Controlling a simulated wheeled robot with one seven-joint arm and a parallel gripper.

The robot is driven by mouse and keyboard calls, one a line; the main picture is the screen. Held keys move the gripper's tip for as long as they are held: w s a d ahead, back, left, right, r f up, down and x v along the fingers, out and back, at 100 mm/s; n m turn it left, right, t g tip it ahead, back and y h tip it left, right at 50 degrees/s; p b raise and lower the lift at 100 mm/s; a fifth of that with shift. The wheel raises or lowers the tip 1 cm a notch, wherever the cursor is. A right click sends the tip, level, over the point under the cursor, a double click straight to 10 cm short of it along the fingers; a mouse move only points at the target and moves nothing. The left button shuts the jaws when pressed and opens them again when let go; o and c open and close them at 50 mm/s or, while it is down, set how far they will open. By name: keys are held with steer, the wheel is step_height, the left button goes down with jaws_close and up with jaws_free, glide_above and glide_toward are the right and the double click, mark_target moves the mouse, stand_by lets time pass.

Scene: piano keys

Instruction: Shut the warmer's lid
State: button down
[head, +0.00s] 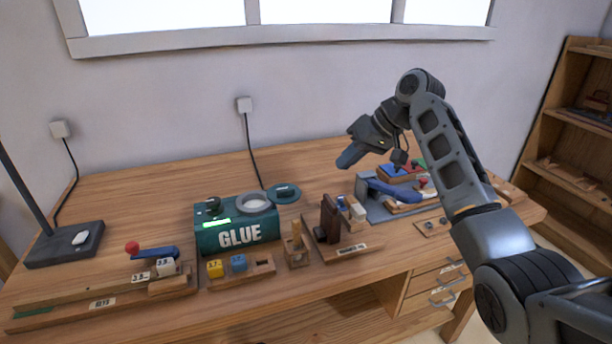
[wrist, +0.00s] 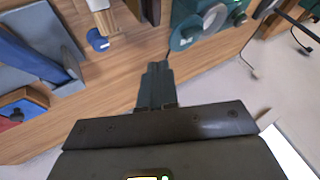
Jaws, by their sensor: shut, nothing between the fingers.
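The glue warmer (head: 238,234) is a teal box marked GLUE, with a lit green strip and a pale round ring (head: 252,203) around its top opening. Its round teal lid (head: 284,194) is swung out to the right of the ring, leaving the opening uncovered. The lid also shows in the wrist view (wrist: 184,38), with the ring (wrist: 214,17) beside it. My gripper (head: 347,162) is shut and empty, in the air to the right of the lid and above it. Its closed fingertips (wrist: 158,66) point toward the warmer's side in the wrist view.
A dark brown upright block (head: 329,216) on a wooden base stands right of the warmer. Blue clamp-like tools (head: 392,190) on a grey base lie below my arm. Number blocks (head: 238,263) sit in front of the warmer. The bench behind it is mostly clear except for a cable.

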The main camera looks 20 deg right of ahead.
glide_toward(296, 193)
step_height(296, 193, down, 4)
steer(key=w+d, duration=0.2)
steer(key=a+p, duration=0.1)
steer(key=a, duration=0.2)
steer(key=shift+w+a+f+p, duration=0.15)
steer(key=shift+a+f+p, duration=0.1)
steer(key=shift+p, duration=0.15)
steer(key=shift+a, duration=0.55)
steer(key=a+p, duration=0.1)
steer(key=a, duration=0.7)
steer(key=shift+a+p, duration=0.2)
steer(key=shift+p, duration=0.1)
